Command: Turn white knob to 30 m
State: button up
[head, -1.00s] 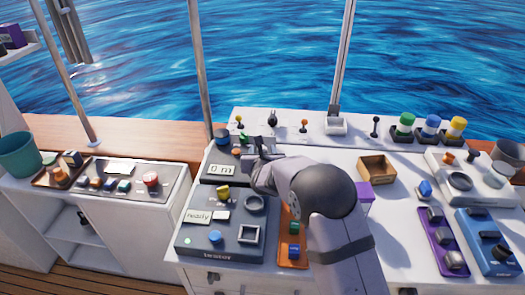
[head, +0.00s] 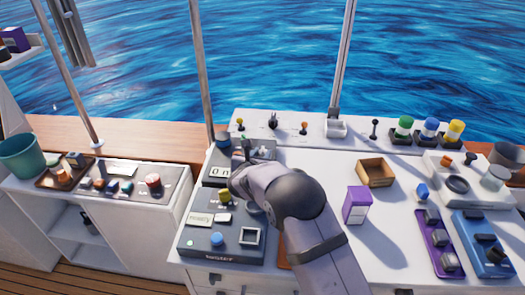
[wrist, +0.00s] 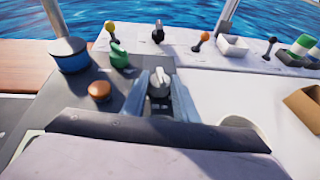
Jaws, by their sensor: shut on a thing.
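The white knob (wrist: 158,83) stands between the two fingers of my gripper (wrist: 155,90) in the wrist view. My gripper is shut on the knob. In the head view, my gripper (head: 240,172) is over the back of the dark panel, and the knob is hidden behind the arm. The display (head: 218,173) shows a 0 at its left; the rest of the reading is covered by my gripper.
Close to the left of my gripper are a green knob (wrist: 120,55), an orange button (wrist: 99,91) and a blue round pot (wrist: 70,55). Small levers (wrist: 203,41) line the back. A purple box (head: 356,205) and a wooden tray (head: 377,172) stand to the right.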

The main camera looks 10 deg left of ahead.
jog(key=shift+a+r+m+h+p, duration=0.2)
jog(key=shift+m+h+p, duration=0.2)
jog(key=shift+m+h, duration=0.5)
jog(key=o, duration=1.1)
jog(key=shift+c, duration=0.2)
jog(key=shift+f, duration=0.1)
jog(key=shift+b+v, duration=1.25)
jog(key=shift+v, duration=2.4)
